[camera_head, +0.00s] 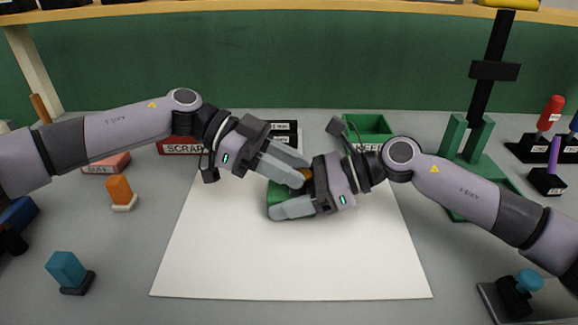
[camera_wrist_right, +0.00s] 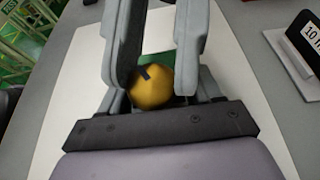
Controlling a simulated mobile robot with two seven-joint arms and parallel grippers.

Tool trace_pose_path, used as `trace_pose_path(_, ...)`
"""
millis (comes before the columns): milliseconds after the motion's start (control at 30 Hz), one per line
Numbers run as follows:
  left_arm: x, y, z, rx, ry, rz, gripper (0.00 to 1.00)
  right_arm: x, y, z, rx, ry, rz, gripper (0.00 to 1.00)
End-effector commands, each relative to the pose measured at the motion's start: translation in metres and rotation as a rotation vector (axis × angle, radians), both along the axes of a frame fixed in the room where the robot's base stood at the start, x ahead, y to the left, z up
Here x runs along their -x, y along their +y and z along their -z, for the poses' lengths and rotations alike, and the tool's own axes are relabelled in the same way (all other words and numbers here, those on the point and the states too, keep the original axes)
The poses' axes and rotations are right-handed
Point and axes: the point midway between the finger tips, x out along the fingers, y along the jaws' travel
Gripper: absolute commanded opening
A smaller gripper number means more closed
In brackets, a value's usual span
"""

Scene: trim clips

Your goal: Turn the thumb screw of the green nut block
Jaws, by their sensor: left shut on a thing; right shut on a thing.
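The green nut block (camera_head: 274,197) is held above the white sheet, mostly hidden by the fingers. Its yellow-orange thumb screw (camera_head: 306,174) faces my right palm; in the right wrist view the round knob (camera_wrist_right: 152,88) shows a dark mark on top, with a bit of green block (camera_wrist_right: 155,63) behind it. My left gripper (camera_head: 290,170) comes in from the upper left and is shut on the green nut block. My right gripper (camera_head: 297,193) comes in from the right, shut on the thumb screw, which sits deep near its palm. The fingers overlap, so the exact contacts are hidden.
The white sheet (camera_head: 220,270) is clear in front. A red SCRAP bin (camera_head: 178,146) and a green KEEP bin (camera_head: 368,124) stand behind. An orange clip (camera_head: 120,190) and a teal clip (camera_head: 68,268) lie left. A green stand (camera_head: 478,150) and upright tools (camera_head: 551,112) are right.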

Motion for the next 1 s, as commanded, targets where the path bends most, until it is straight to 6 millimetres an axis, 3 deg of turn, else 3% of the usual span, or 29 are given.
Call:
trace_pose_path(500, -0.001, 0.000, 0.000, 0.003, 0.001, 0.050, 0.02, 0.001, 0.001, 0.000, -0.002, 0.000, -0.003, 0.27)
trace_pose_path(533, -0.001, 0.000, 0.000, 0.003, 0.001, 0.050, 0.39, 0.001, 0.001, 0.000, -0.002, 0.000, -0.003, 0.27)
trace_pose_path(867, -0.002, 0.002, -0.001, 0.003, 0.001, 0.049, 0.41, 0.001, 0.001, 0.000, -0.001, 0.001, -0.002, 0.27)
trace_pose_path(1000, -0.006, 0.014, -0.006, 0.003, -0.001, 0.046, 0.41, 0.000, 0.001, 0.000, -0.001, 0.000, -0.001, 0.27)
